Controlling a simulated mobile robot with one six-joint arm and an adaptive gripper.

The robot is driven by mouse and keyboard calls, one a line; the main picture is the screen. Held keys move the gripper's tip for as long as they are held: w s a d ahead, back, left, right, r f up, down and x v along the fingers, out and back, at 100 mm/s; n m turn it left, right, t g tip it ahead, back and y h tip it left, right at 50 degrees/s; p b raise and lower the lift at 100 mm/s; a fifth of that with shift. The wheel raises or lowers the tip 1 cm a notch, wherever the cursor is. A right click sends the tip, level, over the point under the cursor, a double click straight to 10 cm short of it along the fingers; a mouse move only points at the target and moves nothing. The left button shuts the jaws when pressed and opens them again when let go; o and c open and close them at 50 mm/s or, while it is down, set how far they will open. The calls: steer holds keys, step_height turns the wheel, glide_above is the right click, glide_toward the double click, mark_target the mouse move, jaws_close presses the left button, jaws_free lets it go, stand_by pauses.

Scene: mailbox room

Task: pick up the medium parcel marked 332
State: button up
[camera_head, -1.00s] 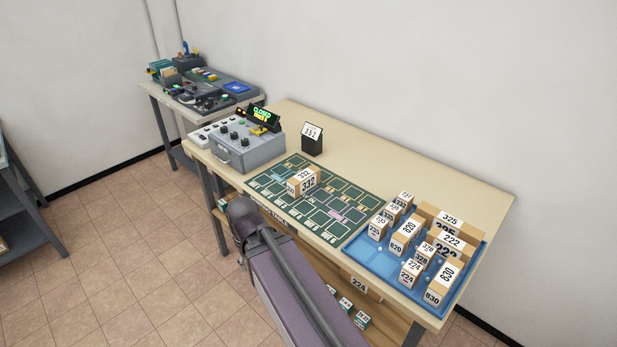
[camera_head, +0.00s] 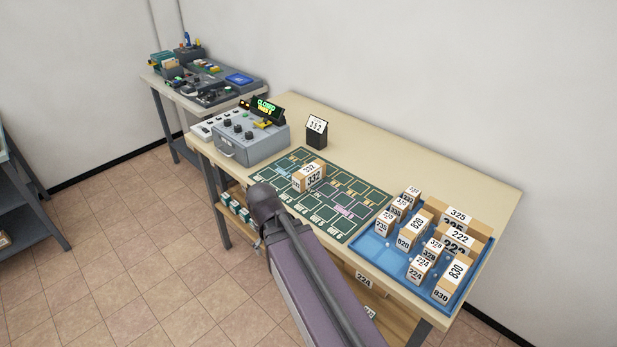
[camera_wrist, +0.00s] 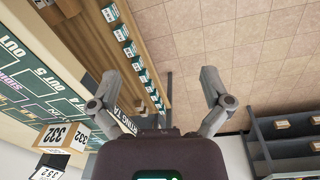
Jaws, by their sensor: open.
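The parcel marked 332 (camera_head: 312,182), a tan box with white labels, sits on the green sorting mat (camera_head: 341,227) on the table. It also shows at the lower left of the wrist view (camera_wrist: 62,136). My arm reaches up to the table's front edge in the head view, with its end near the mat's front side; the fingers are mostly hidden there. In the wrist view my gripper (camera_wrist: 159,76) is open and empty, its fingers wide apart. The parcel lies outside the fingers, to their left.
A blue tray (camera_head: 374,249) with several numbered parcels stands on the right. A grey control box (camera_head: 254,148) and a black card stand (camera_head: 316,140) are behind the mat. A shelf under the tabletop holds small boxes (camera_wrist: 129,48). A dark shelf unit (camera_wrist: 285,129) stands apart.

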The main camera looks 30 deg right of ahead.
steer(key=w+d+n+t+h+b, duration=0.1)
steer(key=w+d+n+h+b, duration=0.2)
steer(key=w+d+n+h, duration=0.35)
steer(key=n+t+h+b, duration=0.3)
steer(key=n+h, duration=0.3)
steer(key=n, duration=0.9)
glide_toward(305, 171)
steer(key=v, duration=0.3)
steer(key=shift+s+r+m+y, duration=0.1)
steer(key=shift+r+m+y, duration=0.15)
steer(key=shift+r, duration=0.05)
steer(key=shift+d+f, duration=0.1)
steer(key=shift+d, duration=0.05)
steer(key=b+x, duration=0.2)
steer(key=x, duration=0.5)
steer(key=shift+f, duration=0.1)
steer(key=shift+w+d+f+b, duration=0.1)
steer(key=shift+w+d+b, duration=0.3)
steer(key=shift+d, duration=0.2)
